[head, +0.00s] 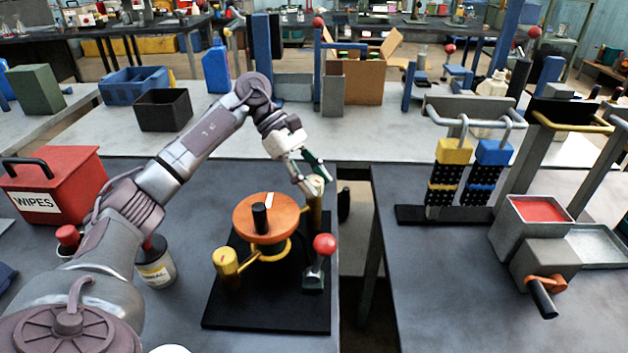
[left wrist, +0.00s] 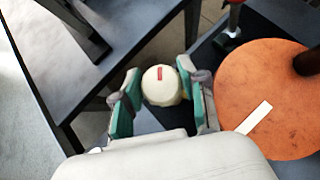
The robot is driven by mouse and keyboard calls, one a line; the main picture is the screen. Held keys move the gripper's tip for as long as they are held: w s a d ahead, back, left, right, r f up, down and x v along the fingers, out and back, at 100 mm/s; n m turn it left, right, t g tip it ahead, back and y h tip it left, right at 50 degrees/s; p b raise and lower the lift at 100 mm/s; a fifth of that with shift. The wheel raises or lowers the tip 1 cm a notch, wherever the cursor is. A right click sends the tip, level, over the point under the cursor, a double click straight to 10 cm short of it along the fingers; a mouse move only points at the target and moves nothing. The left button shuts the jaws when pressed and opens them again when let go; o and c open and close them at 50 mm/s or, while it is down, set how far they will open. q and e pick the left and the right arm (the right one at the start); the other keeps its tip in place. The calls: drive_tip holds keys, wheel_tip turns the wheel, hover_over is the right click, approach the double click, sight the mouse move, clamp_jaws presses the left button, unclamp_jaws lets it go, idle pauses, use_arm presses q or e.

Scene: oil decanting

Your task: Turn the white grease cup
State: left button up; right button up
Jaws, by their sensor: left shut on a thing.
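The white grease cup (left wrist: 160,86) is a round cream-white knob with a red mark on top. It sits between the green-padded fingers of my left gripper (left wrist: 161,78), which is shut on it. In the head view the left gripper (head: 311,177) reaches down to the cup (head: 318,183), which tops a brass post at the back right of a black base plate (head: 225,308). The fingers partly hide the cup there. My right gripper is not in view.
An orange disc (head: 266,216) with a black knob, a brass cup (head: 227,262) and a red-ball lever (head: 324,244) stand on the plate near the gripper. A gap separates this table from the right one. A red WIPES box (head: 55,185) stands left.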

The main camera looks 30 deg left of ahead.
use_arm(q)
drive_tip(key=shift+m+g, duration=0.4)
drive_tip(key=shift+m, duration=0.1)
drive_tip(key=o, duration=1.2)
drive_tip(key=shift+c, duration=0.2)
drive_tip(key=shift+a+r, duration=0.1)
drive_tip(key=v, duration=1.1)
drive_tip(key=shift+a+r, duration=0.25)
drive_tip(key=shift+a, duration=0.05)
